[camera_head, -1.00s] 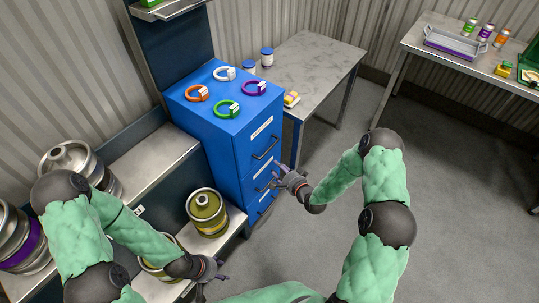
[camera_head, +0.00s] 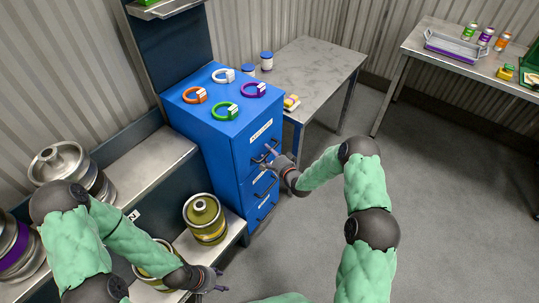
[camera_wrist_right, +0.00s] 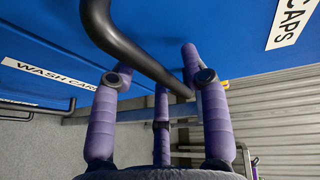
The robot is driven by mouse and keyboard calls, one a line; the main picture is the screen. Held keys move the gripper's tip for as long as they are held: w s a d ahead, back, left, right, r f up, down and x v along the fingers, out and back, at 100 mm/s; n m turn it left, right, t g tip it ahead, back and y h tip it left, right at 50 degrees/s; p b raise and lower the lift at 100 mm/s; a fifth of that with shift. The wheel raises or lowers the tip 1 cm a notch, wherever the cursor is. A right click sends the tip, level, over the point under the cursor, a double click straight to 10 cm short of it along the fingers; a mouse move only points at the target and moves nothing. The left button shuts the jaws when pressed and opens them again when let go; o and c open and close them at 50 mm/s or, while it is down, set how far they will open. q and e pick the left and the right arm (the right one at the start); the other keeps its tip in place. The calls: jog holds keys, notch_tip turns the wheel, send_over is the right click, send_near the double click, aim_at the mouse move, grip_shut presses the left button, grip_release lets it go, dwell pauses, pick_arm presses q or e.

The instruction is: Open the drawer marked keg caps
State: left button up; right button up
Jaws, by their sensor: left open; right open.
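The blue cabinet (camera_head: 213,128) has several front drawers with dark bar handles, and all of them look shut. The top drawer's label (camera_head: 262,131) is too small to read in the head view. In the right wrist view a label ending in "CAPS" (camera_wrist_right: 290,25) is cut off at the edge. My right gripper (camera_head: 272,155) is open at the top drawer's handle. In the wrist view its purple fingers (camera_wrist_right: 158,95) straddle the dark handle bar (camera_wrist_right: 145,55); contact cannot be told. My left gripper (camera_head: 216,279) is open and empty, low by the bench.
Coloured rings, including a green ring (camera_head: 226,111), lie on the cabinet top. A grey table (camera_head: 310,75) stands behind right. An olive keg (camera_head: 205,220) stands left. The floor right is clear.

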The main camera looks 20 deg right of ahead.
jog(key=shift+w, duration=0.15)
jog(key=shift+c, duration=0.3)
grip_shut()
jog(key=s+d+p, duration=0.2)
jog(key=s+d, duration=1.2)
jog(key=s, duration=0.4)
jog(key=shift+s+d, duration=0.15)
jog(key=shift+s, duration=0.15)
jog(key=shift+o, duration=0.3)
grip_release()
